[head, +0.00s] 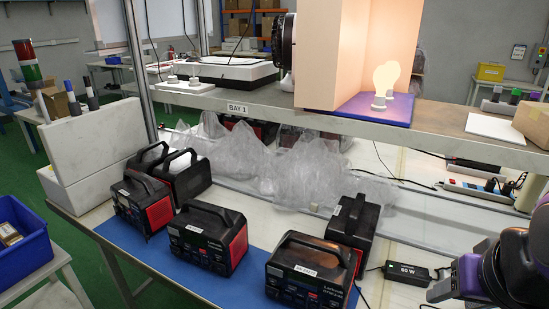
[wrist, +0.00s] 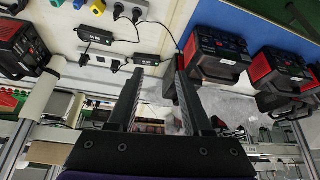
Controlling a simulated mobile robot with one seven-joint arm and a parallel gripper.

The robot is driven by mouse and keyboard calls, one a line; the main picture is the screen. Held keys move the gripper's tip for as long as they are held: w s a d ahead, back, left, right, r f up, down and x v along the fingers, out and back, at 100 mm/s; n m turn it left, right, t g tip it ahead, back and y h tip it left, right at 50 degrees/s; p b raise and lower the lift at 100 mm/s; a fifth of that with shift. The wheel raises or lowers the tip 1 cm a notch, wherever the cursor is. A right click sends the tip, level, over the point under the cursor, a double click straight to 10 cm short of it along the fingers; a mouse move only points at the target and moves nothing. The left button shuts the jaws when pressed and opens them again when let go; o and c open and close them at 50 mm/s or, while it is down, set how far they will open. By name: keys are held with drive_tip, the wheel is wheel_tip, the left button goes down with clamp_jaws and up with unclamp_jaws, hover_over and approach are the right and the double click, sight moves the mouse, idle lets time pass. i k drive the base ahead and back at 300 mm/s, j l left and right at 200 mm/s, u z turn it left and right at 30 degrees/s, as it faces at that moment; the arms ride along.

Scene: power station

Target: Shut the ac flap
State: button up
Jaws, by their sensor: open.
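Several black power stations with red side panels stand on the bench. The nearest power station (head: 308,272) is at the bottom middle of the head view, and another power station (head: 208,240) stands left of it. One with a white label (head: 352,226) stands behind to the right. In the head view only my arm shows, at the lower right.
A blue mat (head: 170,275) lies along the bench front. Crumpled clear plastic (head: 300,170) fills the bench behind the stations. A black adapter (head: 407,272) and cables lie right. A shelf marked BAY 1 (head: 240,108) overhangs the bench. A white block (head: 95,145) stands left.

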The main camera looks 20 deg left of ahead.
sight(149, 201)
drive_tip(key=i+u, duration=0.1)
drive_tip(key=u, duration=1.8)
drive_tip(key=i+l+u, duration=0.25)
drive_tip(key=l, duration=0.15)
